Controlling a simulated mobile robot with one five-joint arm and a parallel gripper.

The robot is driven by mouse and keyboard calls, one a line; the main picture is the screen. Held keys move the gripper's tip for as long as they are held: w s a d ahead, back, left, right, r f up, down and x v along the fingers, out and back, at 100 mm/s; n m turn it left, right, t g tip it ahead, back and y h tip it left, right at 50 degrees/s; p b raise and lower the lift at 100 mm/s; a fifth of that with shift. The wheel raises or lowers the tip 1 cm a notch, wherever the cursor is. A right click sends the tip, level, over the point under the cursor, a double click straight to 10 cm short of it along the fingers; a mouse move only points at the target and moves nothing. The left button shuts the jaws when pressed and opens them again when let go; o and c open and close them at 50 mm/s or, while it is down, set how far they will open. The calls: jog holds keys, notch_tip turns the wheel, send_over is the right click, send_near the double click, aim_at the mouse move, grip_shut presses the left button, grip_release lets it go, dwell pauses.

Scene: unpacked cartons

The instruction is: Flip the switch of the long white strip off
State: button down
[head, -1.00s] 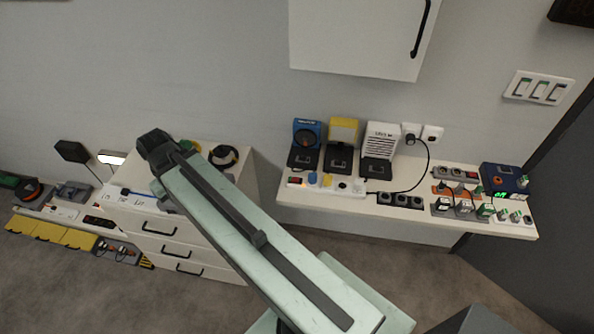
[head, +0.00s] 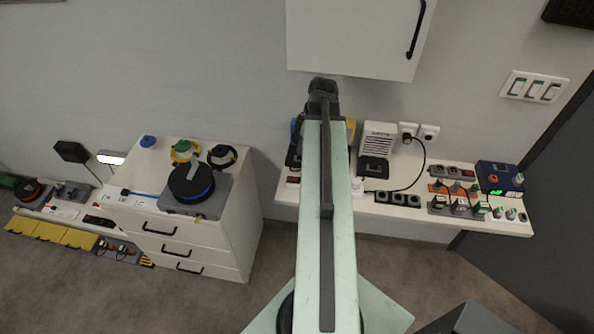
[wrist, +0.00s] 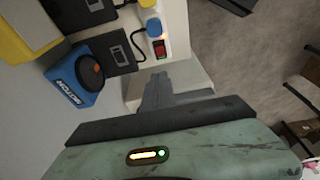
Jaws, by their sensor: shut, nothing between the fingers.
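The long white strip (wrist: 138,22) shows in the wrist view at the upper middle, with a red switch (wrist: 160,48) at its near end and a blue plug (wrist: 154,27) beside the switch. My gripper (wrist: 157,80) is shut and empty, and in the picture it lies just below the switch, apart from it. In the head view my arm covers most of the strip; only its left end with the red switch (head: 293,180) shows. My fingertips are hidden there behind the arm. Whether the switch is pressed on or off is too small to tell.
A blue motor box (wrist: 77,82) stands beside the strip. A white device (head: 378,140) stands on the shelf (head: 440,217), with a black socket strip (head: 398,198) in front. A wall cabinet (head: 350,35) hangs above. A drawer unit (head: 215,240) stands left.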

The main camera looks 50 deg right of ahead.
jog(key=shift+f, duration=0.1)
jog(key=b, duration=1.3)
send_near(294, 178)
jog(key=x, duration=0.5)
jog(key=shift+w+a+f, duration=0.1)
jog(key=shift+w+f, duration=0.1)
jog(key=shift+w, duration=0.05)
jog(key=shift+s+f+b, duration=0.1)
jog(key=shift+f+b, duration=0.35)
jog(key=shift+f, duration=0.05)
jog(key=shift+r, duration=0.1)
